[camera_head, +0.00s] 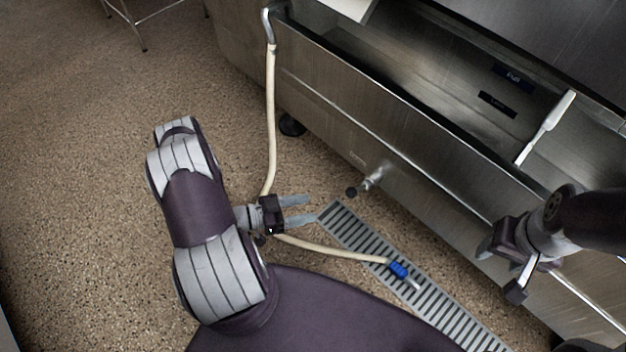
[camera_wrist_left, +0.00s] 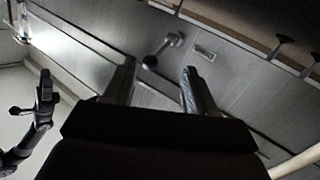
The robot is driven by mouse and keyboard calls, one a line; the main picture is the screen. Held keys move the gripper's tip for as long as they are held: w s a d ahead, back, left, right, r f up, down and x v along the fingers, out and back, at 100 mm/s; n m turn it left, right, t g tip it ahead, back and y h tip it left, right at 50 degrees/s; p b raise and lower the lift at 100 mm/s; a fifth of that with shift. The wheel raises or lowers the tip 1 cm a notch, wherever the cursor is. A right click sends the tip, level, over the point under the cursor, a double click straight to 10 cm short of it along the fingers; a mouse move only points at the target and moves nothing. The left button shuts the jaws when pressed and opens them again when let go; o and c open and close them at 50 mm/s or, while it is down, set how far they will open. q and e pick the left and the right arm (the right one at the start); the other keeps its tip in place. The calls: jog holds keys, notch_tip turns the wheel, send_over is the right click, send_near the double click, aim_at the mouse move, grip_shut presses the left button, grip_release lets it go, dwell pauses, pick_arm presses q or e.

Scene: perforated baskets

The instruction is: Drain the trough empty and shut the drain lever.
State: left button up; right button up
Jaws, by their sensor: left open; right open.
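The steel trough (camera_head: 310,62) runs diagonally across the right of the head view, with two dark labels, one reading "Full", on its inner wall. The drain lever (camera_head: 367,182) sticks out low on its front face and ends in a black knob. It also shows in the left wrist view (camera_wrist_left: 163,50), ahead of the fingers. My left gripper (camera_head: 308,211) is open and empty, left of the lever and apart from it. Its fingers show in the left wrist view (camera_wrist_left: 160,88). My right gripper (camera_head: 500,268) is open by the trough's front at the right.
A floor drain grate (camera_head: 385,255) lies below the lever. A cream hose (camera_head: 271,115) hangs from a pipe at the trough's corner and ends in a blue nozzle (camera_head: 398,270) over the grate. A white paddle-like tool (camera_head: 546,126) leans in the trough.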

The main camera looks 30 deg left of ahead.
aim_at(351, 194)
pick_arm(q)
jog(key=shift+t+h, duration=0.4)
jog(key=shift+h, duration=0.3)
jog(key=r+b+x, duration=0.1)
jog(key=x, duration=0.3)
jog(key=b+x, duration=0.2)
jog(key=x, duration=0.2)
jog(key=r+b+x, duration=0.1)
jog(key=x, duration=0.3)
jog(key=shift+d+r, duration=0.15)
jog(key=shift+r, duration=0.25)
jog(key=shift+w+d+r+b, duration=0.1)
jog(key=shift+w+d+b, duration=0.15)
jog(key=shift+w+b, duration=0.05)
jog(key=shift+s, duration=0.1)
grip_shut()
